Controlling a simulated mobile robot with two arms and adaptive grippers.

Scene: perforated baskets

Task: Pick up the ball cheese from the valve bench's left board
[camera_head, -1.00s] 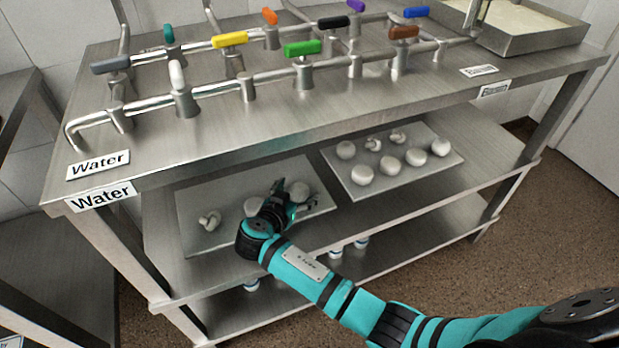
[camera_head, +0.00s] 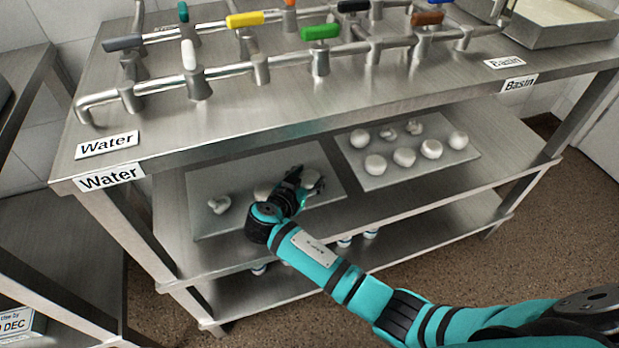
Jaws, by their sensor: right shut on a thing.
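The valve bench's left board (camera_head: 235,176) lies on the middle shelf, under the valve top. A pale knotted cheese (camera_head: 219,204) rests near its left end. A pale round cheese (camera_head: 262,191) sits mid-board, partly hidden by my right arm. My right gripper (camera_head: 307,187) is over the board's right part, shut on a whitish ball cheese (camera_head: 311,178); the fingers cover part of it. I cannot tell whether this cheese touches the board. My left gripper is not in view.
A right board (camera_head: 387,177) holds several pale cheeses. The bench top (camera_head: 300,105), with pipes and coloured valve handles, overhangs the shelf. A basin (camera_head: 560,30) stands at the top right. White containers (camera_head: 344,242) show on the lower shelf.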

